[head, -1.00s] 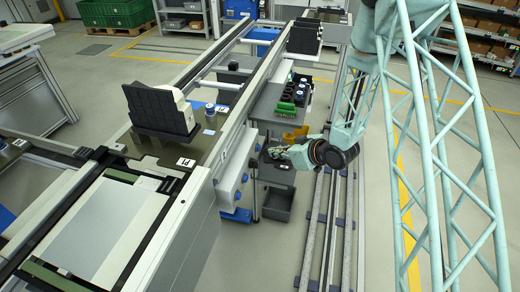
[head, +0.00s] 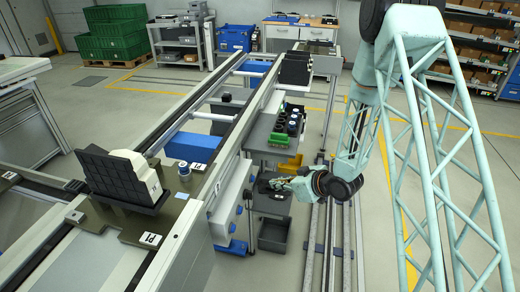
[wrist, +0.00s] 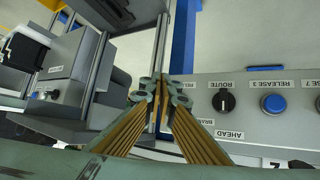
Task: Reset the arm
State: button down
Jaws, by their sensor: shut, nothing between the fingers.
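My gripper (head: 273,184) is at the right side of the pallet line, low beside the shelf unit and above a dark bin. In the wrist view its two fingers (wrist: 160,88) meet at the tips with nothing between them. The arm is folded, with the wrist hanging down from the pale green lattice link. In the wrist view a grey control panel (wrist: 260,125) with a black rotary knob (wrist: 223,100) and a blue button (wrist: 273,104) lies to the right of the fingers, apart from them.
A pallet (head: 105,214) carrying a black fixture (head: 108,178) and a white part sits on the conveyor. A grey shelf unit (head: 262,138) with green and dark parts stands beside the line, above a yellow bin (head: 290,165) and a dark bin (head: 273,235). Floor rails run to the right.

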jog(key=d+r+m+h, duration=0.1)
jog(key=d+r+h, duration=0.1)
jog(key=d+r, duration=0.5)
jog(key=d+r+m+h, duration=0.1)
jog(key=d+r+h, duration=0.3)
jog(key=r, duration=0.6)
jog(key=s+d+r+m+h, duration=0.1)
jog(key=s+d+r+m, duration=0.1)
jog(key=s+d+r, duration=0.4)
jog(key=s+d+r+m+h, duration=0.1)
jog(key=s+d+r, duration=0.35)
jog(key=r, duration=0.45)
jog(key=s+d+r+m, duration=0.1)
jog(key=s+r, duration=0.2)
jog(key=s, duration=0.3)
jog(key=s+r+m+g+h, duration=0.1)
jog(key=s+r, duration=0.2)
jog(key=s, duration=0.3)
jog(key=s+d+r+m, duration=0.1)
jog(key=s+r, duration=0.2)
jog(key=s, duration=0.4)
jog(key=s+a+r+m+g, duration=0.1)
jog(key=s, duration=0.9)
jog(key=s+a+r+m+g, duration=0.1)
jog(key=s+r, duration=0.1)
jog(key=s, duration=0.9)
jog(key=shift+s+a+y, duration=0.15)
jog(key=shift+a+y, duration=0.25)
